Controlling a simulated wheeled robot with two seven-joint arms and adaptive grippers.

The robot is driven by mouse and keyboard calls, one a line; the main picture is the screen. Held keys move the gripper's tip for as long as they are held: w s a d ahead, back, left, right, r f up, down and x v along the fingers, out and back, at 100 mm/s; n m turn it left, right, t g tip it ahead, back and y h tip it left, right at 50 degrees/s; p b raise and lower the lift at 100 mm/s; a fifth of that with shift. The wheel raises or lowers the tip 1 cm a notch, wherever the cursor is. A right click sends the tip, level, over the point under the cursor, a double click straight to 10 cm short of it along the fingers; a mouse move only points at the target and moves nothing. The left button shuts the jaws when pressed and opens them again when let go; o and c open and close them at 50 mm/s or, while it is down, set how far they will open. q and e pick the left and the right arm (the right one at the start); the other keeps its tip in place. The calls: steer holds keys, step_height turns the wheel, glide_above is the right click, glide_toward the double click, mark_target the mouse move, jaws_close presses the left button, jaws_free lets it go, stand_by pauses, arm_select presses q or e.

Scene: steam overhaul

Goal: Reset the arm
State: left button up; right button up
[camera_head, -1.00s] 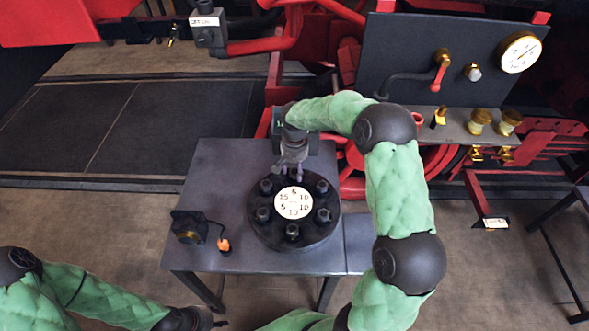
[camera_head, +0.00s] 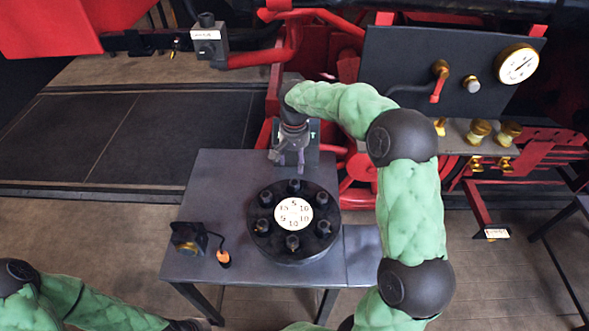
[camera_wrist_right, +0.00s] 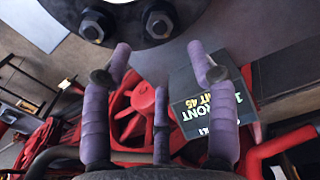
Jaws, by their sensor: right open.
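My right arm is green with dark joints and reaches over the right side of the table. My right gripper (camera_head: 292,157) is above the table's back edge, just behind the round black flange (camera_head: 262,235). In the right wrist view its purple fingers (camera_wrist_right: 160,65) are spread with nothing between them.
The grey table (camera_head: 225,180) also holds a small dark box (camera_head: 188,238) with an orange-tipped cable (camera_head: 223,257). Behind stand red machinery and a dark panel (camera_head: 400,60) with a gauge (camera_head: 517,64). A dark block with lettering (camera_wrist_right: 200,95) is near the right fingers.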

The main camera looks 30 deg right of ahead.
steer(key=shift+r, duration=0.85)
